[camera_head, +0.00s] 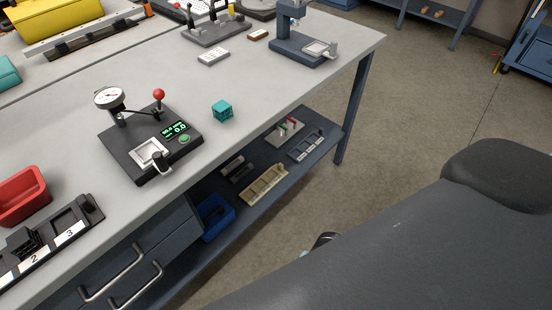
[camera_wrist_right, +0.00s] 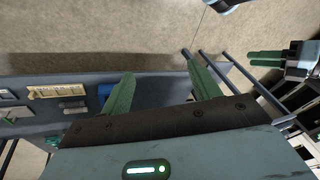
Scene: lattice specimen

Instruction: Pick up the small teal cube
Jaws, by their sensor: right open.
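The small teal cube (camera_head: 222,110) sits on the grey bench top (camera_head: 270,97) in the head view, to the right of a black gauge device and close to the bench's front edge.
The black gauge device (camera_head: 150,145) with a red-knobbed lever stands left of the cube. A red bin (camera_head: 22,194) and numbered tray (camera_head: 62,240) are at front left; a blue-grey press (camera_head: 300,45) is at back right. The lower shelf (camera_head: 262,205) holds small parts. Bench around the cube is clear.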

